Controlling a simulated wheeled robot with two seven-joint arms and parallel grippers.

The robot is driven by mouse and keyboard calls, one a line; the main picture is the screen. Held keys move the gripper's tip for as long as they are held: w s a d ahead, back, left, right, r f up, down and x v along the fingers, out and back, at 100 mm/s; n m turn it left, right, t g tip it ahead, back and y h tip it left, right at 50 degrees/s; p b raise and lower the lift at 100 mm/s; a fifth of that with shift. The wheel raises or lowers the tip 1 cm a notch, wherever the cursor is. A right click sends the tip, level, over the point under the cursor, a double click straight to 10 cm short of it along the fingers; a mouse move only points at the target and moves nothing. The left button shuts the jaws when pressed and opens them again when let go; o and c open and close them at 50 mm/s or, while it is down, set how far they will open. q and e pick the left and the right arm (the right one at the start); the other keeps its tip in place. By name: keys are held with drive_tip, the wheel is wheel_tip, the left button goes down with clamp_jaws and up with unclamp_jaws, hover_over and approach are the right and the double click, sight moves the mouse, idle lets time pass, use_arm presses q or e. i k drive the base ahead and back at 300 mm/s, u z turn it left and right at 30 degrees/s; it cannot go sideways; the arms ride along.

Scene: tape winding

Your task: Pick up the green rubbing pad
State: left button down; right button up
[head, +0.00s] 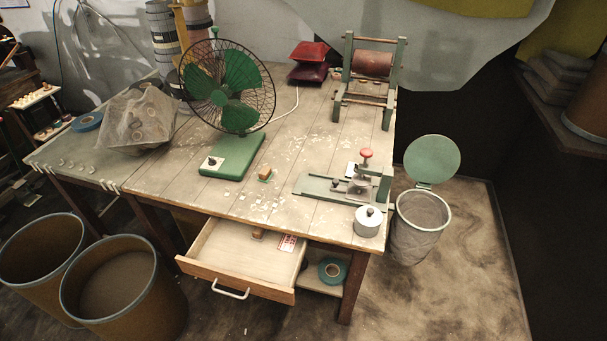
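A small tan block with a green underside, which looks like the green rubbing pad (265,173), sits on the wooden table (310,150). It is just right of the fan's green base and behind several small pale pieces near the table's front edge. Nothing covers it. Neither of my grippers shows in the head view.
A green desk fan (232,155) stands left of the pad. A green device with a red knob (366,153) and a lidded pot (368,222) are to the right. An open drawer (240,285) juts out below the front edge. Bins (120,285) stand at left.

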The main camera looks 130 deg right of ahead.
sight(266, 175)
drive_tip(key=z, duration=2.1)
